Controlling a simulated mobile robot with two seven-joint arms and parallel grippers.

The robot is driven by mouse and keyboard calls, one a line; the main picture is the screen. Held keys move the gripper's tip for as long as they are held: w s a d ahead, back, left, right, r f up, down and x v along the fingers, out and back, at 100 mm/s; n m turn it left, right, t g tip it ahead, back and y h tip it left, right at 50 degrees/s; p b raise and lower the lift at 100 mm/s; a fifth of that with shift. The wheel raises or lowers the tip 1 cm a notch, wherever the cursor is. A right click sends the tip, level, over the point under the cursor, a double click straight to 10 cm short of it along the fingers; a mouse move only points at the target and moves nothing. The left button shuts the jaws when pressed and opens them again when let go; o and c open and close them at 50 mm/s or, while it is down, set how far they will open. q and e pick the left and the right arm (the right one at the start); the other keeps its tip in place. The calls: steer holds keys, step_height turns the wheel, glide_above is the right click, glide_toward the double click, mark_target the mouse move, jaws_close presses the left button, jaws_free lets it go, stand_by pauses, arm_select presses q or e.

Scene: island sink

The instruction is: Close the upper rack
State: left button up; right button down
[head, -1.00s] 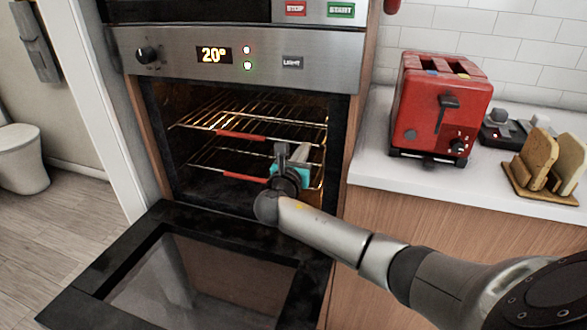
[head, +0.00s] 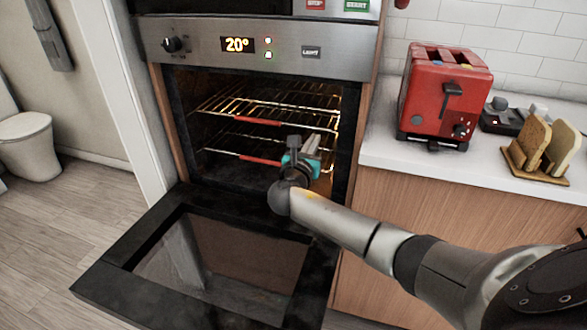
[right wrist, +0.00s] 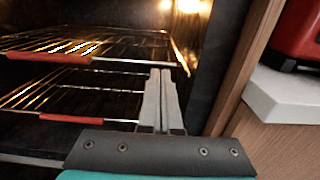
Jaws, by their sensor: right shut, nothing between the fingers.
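The upper rack (head: 290,112) is a wire shelf with a red front strip, inside the lit oven. It also shows at the upper left of the right wrist view (right wrist: 90,48). The lower rack (head: 240,148), also with a red strip, sits below it. My right gripper (head: 314,142) is in front of the oven opening at its right side. In the right wrist view its fingers (right wrist: 160,78) are together and empty, to the right of the racks' red strips. I cannot tell whether they touch a rack. My left gripper is not in view.
The oven door (head: 130,255) hangs open below the opening. A white counter (head: 400,155) at the right holds a red toaster (head: 425,90) and a wooden holder with bread slices (head: 540,170). The oven's right side wall and wooden panel stand close to my right gripper.

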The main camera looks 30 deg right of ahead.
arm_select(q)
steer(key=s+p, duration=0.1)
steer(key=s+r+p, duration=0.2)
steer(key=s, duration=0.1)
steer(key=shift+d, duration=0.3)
arm_select(e)
steer(key=v, duration=0.9)
steer(key=shift+a+f, duration=0.15)
steer(key=shift+a, duration=0.1)
steer(key=shift+s+f, duration=0.1)
steer(key=shift+s, duration=0.1)
